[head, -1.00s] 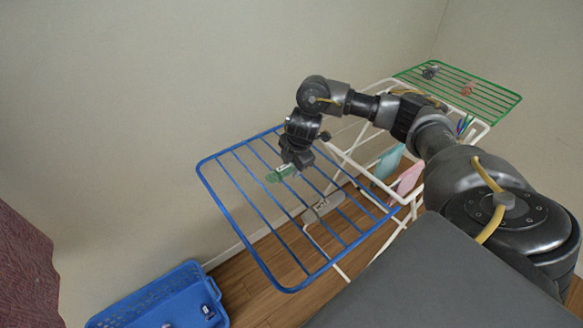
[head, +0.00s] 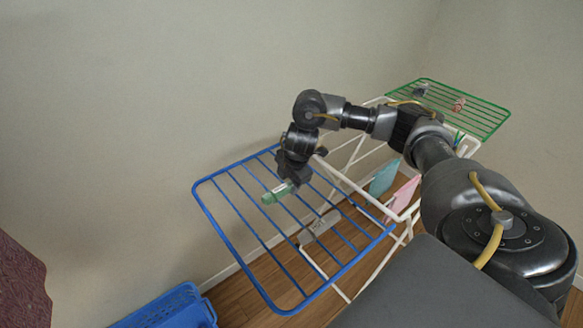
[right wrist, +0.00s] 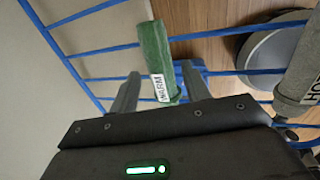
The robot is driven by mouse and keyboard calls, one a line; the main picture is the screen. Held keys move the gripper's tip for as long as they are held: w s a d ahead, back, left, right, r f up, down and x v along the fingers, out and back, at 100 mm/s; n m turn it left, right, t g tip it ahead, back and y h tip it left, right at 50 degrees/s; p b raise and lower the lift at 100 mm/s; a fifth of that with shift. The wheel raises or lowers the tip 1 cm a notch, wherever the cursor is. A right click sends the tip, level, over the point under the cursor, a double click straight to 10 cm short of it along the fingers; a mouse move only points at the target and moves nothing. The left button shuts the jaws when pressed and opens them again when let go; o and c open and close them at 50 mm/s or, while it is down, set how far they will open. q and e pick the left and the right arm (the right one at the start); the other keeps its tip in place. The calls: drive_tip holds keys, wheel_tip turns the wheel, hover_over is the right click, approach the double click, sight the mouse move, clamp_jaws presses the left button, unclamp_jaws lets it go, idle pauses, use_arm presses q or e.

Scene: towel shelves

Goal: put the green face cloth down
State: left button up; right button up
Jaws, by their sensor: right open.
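The green face cloth (head: 274,195) is a small roll with a white label reading "WARM" in the right wrist view (right wrist: 155,50). It is at the blue wire rack (head: 240,250), over its bars near the back left part. My right gripper (head: 288,184) points down at the cloth. In the right wrist view its two fingers (right wrist: 157,92) stand apart, one on either side of the cloth's labelled end. The fingers look open; whether they touch the cloth cannot be told. My left gripper is not in view.
A blue basket (head: 180,308) stands on the floor at the lower left. Light blue (head: 384,177) and pink (head: 403,195) cloths hang on the white frame. A green wire rack (head: 470,112) at the back right holds small items. A grey labelled item (right wrist: 302,75) shows beside my gripper.

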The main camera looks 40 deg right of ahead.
drive_tip(key=p+v, duration=0.2)
drive_tip(key=v, duration=0.7)
drive_tip(key=shift+r, duration=0.15)
drive_tip(key=shift+a, duration=0.15)
